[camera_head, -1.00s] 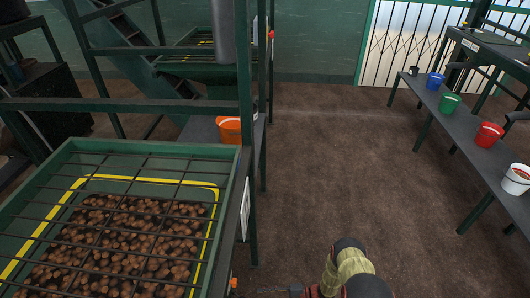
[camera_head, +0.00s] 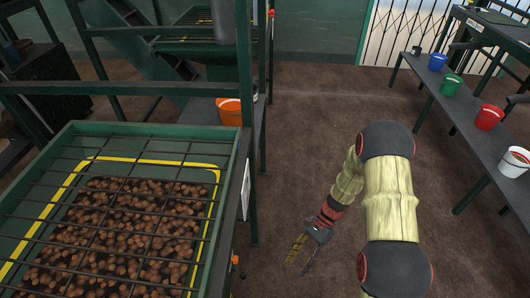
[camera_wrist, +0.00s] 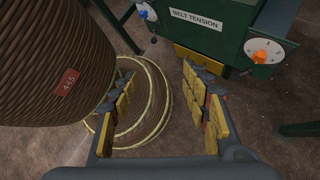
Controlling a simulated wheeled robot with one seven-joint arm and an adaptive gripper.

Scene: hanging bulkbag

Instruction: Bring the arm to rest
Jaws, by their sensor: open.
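My arm (camera_head: 391,197) shows at the lower right of the head view, bent, with its forearm reaching down and left. My gripper (camera_head: 300,256) hangs over the brown floor, to the right of the green hopper's frame. In the wrist view my gripper (camera_wrist: 158,90) is open, with its yellow-padded fingers spread apart and nothing held between them. Beyond the fingers lies a ringed, round coil-like shape (camera_wrist: 150,112) with a pale edge; I cannot tell whether it is part of my own body.
A green hopper (camera_head: 226,160) of brown lumps under a grid stands left. A bench (camera_head: 466,118) with blue, green, red and white buckets stands right. An orange bucket (camera_head: 229,111) is behind the hopper. The wrist view shows a "BELT TENSION" panel (camera_wrist: 197,22) close by. Mid-floor is clear.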

